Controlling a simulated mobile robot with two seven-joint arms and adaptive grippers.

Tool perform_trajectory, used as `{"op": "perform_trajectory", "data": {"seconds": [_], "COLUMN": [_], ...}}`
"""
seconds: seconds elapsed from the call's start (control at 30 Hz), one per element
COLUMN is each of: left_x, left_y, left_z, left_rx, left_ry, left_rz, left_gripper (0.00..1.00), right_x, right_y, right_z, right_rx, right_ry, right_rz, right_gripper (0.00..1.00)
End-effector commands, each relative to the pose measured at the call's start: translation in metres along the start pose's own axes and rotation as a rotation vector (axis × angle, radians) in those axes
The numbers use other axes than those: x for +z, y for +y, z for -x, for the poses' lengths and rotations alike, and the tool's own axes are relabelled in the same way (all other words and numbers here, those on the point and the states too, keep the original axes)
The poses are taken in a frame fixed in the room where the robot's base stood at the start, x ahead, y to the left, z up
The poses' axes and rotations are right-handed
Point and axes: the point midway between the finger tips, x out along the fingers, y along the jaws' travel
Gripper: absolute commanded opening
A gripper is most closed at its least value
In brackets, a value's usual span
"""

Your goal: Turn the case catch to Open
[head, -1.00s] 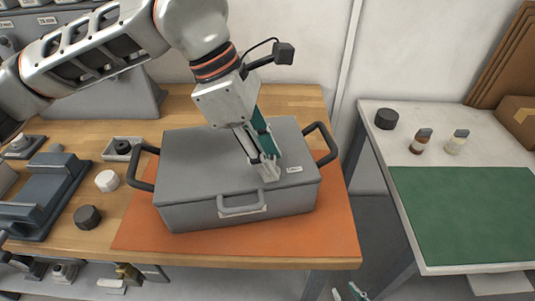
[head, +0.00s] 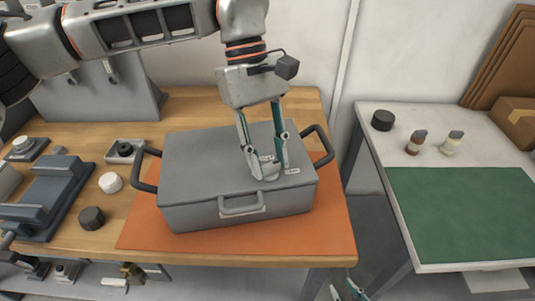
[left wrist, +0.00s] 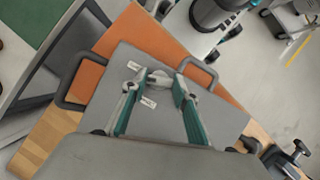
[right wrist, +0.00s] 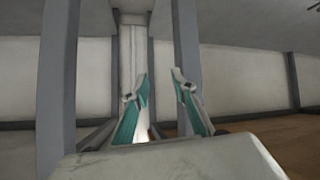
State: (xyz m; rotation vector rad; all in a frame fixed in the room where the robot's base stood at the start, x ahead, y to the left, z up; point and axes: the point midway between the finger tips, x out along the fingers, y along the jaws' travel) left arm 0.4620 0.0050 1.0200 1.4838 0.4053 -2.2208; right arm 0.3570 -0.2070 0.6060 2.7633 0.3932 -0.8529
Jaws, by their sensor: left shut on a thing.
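The grey case (head: 190,170) lies shut on an orange mat (head: 140,237), its handle (head: 242,205) at the front. My left gripper (head: 270,174) points down at the right part of the lid, shut on the small grey catch. The catch (left wrist: 160,76) shows between the fingertips in the left wrist view, partly hidden by them. Two white labels lie beside it on the lid, one by the right finger (head: 292,170); their words are too small to read. My right gripper (right wrist: 163,92) is open and empty, low beside the bench.
A grey fixture (head: 48,195), a white knob (head: 110,182) and a black knob (head: 92,218) stand left. A side table with a green mat (head: 465,215) stands right, across a gap.

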Motion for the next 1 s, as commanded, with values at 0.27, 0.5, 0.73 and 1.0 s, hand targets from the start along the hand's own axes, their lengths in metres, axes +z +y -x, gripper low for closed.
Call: {"op": "perform_trajectory", "data": {"seconds": [0.27,0.5,0.73,1.0], "left_x": [0.0011,0.0009,0.0005,0.0003], "left_y": [0.0020,0.0024,0.0021,0.0022], "left_z": [0.0024,0.0016,0.0007,0.0002], "left_rx": [-0.074,-0.112,-0.126,-0.127], "left_ry": [0.004,0.002,0.001,0.001], "left_rz": [-0.183,-0.276,-0.308,-0.313], "left_gripper": [0.07,0.07,0.07,0.07], "right_x": [-0.0035,-0.0041,-0.0060,-0.0058], "right_y": [-0.0021,-0.0030,-0.0030,-0.0032], "right_z": [0.0035,0.0051,0.0057,0.0057], "right_rx": [-0.005,-0.007,-0.008,-0.008], "right_ry": [-0.001,-0.003,0.000,-0.001], "right_rz": [-0.008,-0.013,-0.015,-0.015], "right_gripper": [0.26,0.26,0.26,0.26]}}
